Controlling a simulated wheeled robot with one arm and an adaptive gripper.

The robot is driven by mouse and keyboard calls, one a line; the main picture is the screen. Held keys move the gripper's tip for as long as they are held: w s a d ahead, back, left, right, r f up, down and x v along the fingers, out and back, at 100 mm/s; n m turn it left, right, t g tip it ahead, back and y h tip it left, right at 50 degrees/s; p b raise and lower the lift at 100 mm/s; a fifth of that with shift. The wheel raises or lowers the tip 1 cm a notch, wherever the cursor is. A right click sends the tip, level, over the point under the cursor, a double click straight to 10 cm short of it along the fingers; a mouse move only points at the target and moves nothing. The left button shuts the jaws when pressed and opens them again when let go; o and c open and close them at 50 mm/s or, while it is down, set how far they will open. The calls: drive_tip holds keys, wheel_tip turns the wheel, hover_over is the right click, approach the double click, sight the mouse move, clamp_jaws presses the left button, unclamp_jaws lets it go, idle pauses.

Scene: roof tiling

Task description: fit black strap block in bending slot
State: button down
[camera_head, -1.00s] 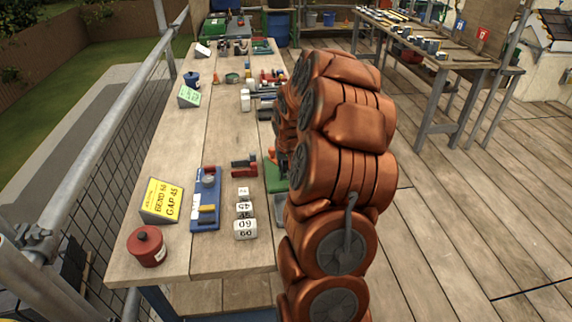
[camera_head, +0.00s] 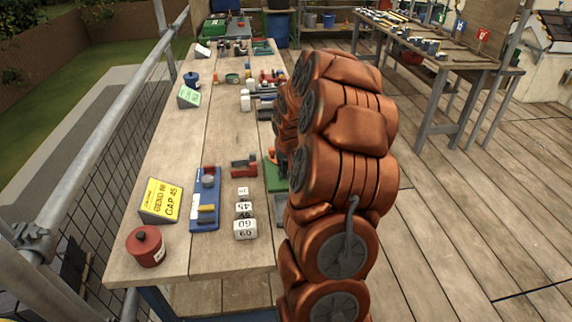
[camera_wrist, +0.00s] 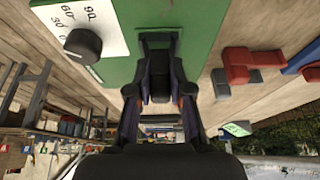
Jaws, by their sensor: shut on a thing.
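My gripper (camera_wrist: 160,95) shows in the wrist view, its dark fingers closed on a black block (camera_wrist: 160,86), which I take to be the strap block. The block is over or against the green bending board (camera_wrist: 200,20); whether they touch is hard to tell. A dark slot-like bracket (camera_wrist: 158,38) is on the board just beyond the fingertips. A black knob (camera_wrist: 83,45) sits on a white dial marked 30, 60 and 90. In the head view my arm hides the gripper, the block and most of the green board (camera_head: 271,176).
A red piece (camera_wrist: 255,60) with a dark block lies beside the board. A blue tool board (camera_head: 204,222), white numbered blocks (camera_head: 245,229) and a red pot (camera_head: 146,247) stand on the bench's near part.

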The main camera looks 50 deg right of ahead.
drive_tip(key=shift+f+b, duration=0.45)
drive_tip(key=shift+b, duration=0.4)
idle(0.7)
idle(0.4)
drive_tip(key=c, duration=1)
unclamp_jaws()
drive_tip(key=shift+r, duration=0.1)
drive_tip(key=shift+r+p, duration=0.3)
drive_tip(key=shift+r, duration=3.15)
